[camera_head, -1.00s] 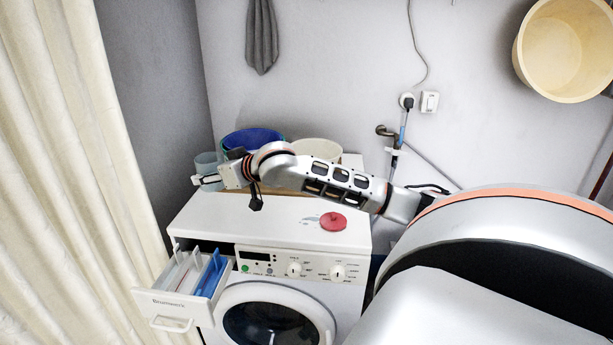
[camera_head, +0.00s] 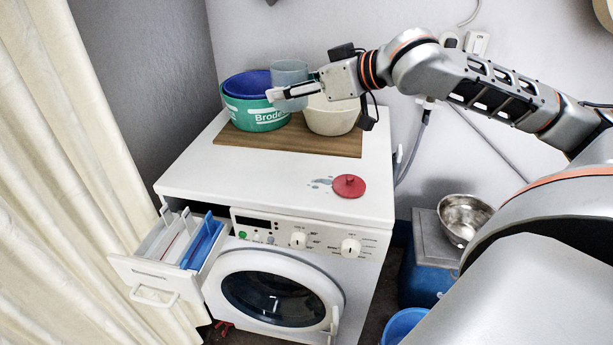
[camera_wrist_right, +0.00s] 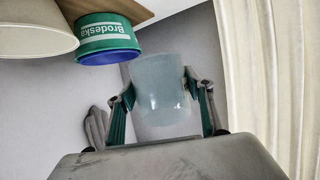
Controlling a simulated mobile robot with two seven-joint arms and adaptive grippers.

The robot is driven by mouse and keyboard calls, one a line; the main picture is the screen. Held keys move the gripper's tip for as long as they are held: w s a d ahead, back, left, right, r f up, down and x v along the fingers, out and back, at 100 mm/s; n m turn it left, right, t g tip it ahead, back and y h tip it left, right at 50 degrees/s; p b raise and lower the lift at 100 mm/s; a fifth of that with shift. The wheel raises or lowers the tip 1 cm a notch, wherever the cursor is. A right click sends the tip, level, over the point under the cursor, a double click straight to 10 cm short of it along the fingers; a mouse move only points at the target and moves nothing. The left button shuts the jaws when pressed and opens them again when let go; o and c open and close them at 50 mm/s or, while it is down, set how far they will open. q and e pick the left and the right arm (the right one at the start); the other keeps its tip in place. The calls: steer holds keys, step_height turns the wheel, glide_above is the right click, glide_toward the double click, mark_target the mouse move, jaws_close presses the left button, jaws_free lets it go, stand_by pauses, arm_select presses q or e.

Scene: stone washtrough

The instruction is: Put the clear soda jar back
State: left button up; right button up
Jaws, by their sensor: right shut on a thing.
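The clear soda jar (camera_head: 289,70), pale bluish and see-through, is held by my right gripper (camera_head: 290,91). In the head view it shows above and behind the fingers, over the back of the washing machine (camera_head: 250,180). In the right wrist view the jar (camera_wrist_right: 160,95) stands between the two fingers, which are shut on its sides. A red lid (camera_head: 348,185) lies on the machine's top at the front right, beside a small wet patch (camera_head: 320,183). My left gripper is not in view.
A green basin (camera_head: 255,115) with a blue basin (camera_head: 247,84) in it and a cream bowl (camera_head: 332,118) stand on a brown board (camera_head: 290,141). The detergent drawer (camera_head: 150,270) is pulled out. A metal bowl (camera_head: 465,218) stands right.

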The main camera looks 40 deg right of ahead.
steer(key=shift+s+f, duration=0.1)
steer(key=shift+f, duration=0.3)
step_height(320, 180, down, 15)
steer(key=shift+r+b, duration=0.2)
steer(key=shift+b, duration=0.65)
step_height(320, 180, down, 4)
steer(key=shift+r+b, duration=0.15)
steer(key=shift+b, duration=0.2)
steer(key=shift+f, duration=0.4)
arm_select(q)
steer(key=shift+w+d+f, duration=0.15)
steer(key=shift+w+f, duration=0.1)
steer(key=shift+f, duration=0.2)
